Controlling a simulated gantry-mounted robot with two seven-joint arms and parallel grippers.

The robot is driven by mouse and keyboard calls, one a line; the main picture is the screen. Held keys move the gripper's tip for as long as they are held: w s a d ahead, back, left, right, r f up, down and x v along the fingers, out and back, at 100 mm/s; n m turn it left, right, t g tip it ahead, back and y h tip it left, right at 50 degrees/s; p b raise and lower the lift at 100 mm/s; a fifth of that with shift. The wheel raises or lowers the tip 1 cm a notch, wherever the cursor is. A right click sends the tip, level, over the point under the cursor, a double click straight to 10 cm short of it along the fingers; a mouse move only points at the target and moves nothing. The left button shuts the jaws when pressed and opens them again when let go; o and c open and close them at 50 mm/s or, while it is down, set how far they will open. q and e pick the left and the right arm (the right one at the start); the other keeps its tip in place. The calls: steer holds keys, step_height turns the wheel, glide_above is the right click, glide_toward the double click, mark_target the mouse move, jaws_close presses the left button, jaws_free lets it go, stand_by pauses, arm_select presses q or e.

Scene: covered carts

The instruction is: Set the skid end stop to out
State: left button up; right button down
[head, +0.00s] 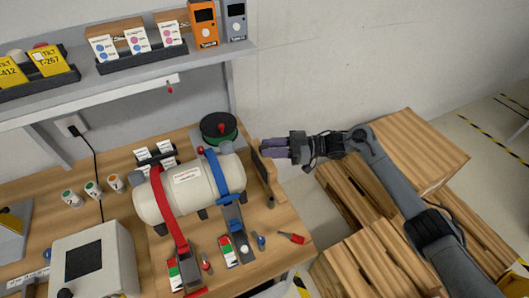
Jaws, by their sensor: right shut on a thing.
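A cream cylindrical tank (190,190) lies on the wooden bench, held by a red strap (168,210) and a blue strap (217,178). An upright wooden board (267,177), which looks like the skid end stop, stands at the tank's right end. My right gripper (267,149) reaches in from the right, with its purple-grey fingers shut at the top of this board. The fingers partly hide the exact contact. Whether the board is in or out cannot be read. My left gripper is not in view.
A green and black reel (219,128) stands behind the tank, close to my right fingers. A red-handled tool (291,238) lies near the bench's right edge. Wooden crates (410,155) stand right of the bench, under my right arm. A shelf (130,75) runs above the back.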

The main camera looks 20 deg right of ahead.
steer(key=c, duration=1.2)
jaws_free()
steer(key=shift+o, duration=0.2)
steer(key=b+v, duration=0.1)
steer(key=v, duration=0.9)
steer(key=shift+d, duration=0.3)
steer(key=shift+s, duration=0.1)
